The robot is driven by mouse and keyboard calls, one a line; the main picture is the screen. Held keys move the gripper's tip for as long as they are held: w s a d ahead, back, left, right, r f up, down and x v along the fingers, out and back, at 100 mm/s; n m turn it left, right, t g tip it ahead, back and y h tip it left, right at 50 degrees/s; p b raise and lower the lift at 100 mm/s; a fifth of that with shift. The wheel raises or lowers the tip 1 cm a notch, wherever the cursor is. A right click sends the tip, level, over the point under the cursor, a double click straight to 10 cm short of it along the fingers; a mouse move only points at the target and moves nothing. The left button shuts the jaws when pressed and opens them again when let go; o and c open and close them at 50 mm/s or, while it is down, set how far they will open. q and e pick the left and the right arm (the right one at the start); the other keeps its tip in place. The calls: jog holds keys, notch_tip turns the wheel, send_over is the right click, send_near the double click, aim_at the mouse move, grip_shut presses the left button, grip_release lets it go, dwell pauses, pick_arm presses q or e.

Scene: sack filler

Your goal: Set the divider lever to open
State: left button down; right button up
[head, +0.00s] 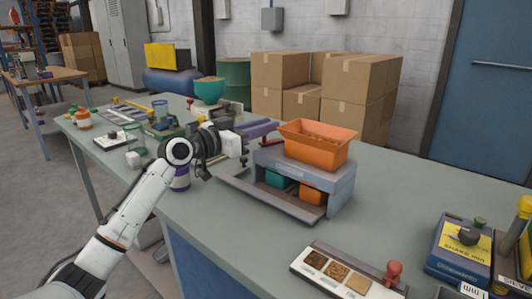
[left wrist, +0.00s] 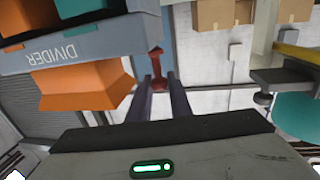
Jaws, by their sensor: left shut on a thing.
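The divider (head: 310,175) is a grey-blue stand on the bench, with an orange hopper (head: 318,140) on top. A teal bin (head: 279,180) and an orange bin (head: 311,194) sit under it. In the left wrist view the divider (left wrist: 95,45) appears upside down, its label readable in reverse. The red divider lever (left wrist: 157,68) shows between the fingertips of my left gripper (left wrist: 161,85), which is shut on it. In the head view my left gripper (head: 258,131) is at the divider's left rear side; the lever's setting cannot be told. My right gripper is not in view.
A sample tray (head: 320,281) with a red knob (head: 393,270) lies at the front of the bench. A blue box (head: 462,245) stands at the right. Jars and tools crowd the far left. Cardboard boxes (head: 360,80) stand behind.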

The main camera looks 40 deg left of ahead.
pick_arm(q)
jog(key=shift+a+f+m+h+b, duration=0.3)
jog(key=shift+f+h+b, duration=0.15)
jog(key=shift+b, duration=0.45)
jog(key=shift+w+m+h+b, duration=0.15)
jog(key=shift+m+h+b, duration=0.25)
jog(key=shift+b, duration=0.3)
jog(key=shift+a+r+g+h+b, duration=0.15)
jog(key=shift+r+g+h+b, duration=0.05)
jog(key=shift+g+h+b, duration=0.3)
jog(key=shift+w+a+r+m+g+h+b, duration=0.25)
jog(key=shift+m+g+h, duration=0.2)
jog(key=shift+m+h, duration=0.4)
jog(key=shift+w+r+m+g+h+b, duration=0.1)
jog(key=shift+m+g+h+b, duration=0.3)
jog(key=shift+m+h, duration=0.4)
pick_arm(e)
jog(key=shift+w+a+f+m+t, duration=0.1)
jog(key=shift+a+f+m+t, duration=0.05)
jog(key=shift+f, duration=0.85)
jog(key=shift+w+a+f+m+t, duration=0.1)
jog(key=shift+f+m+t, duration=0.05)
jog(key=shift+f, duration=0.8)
pick_arm(q)
jog(key=shift+f, duration=0.1)
jog(key=c, duration=1.9)
grip_release()
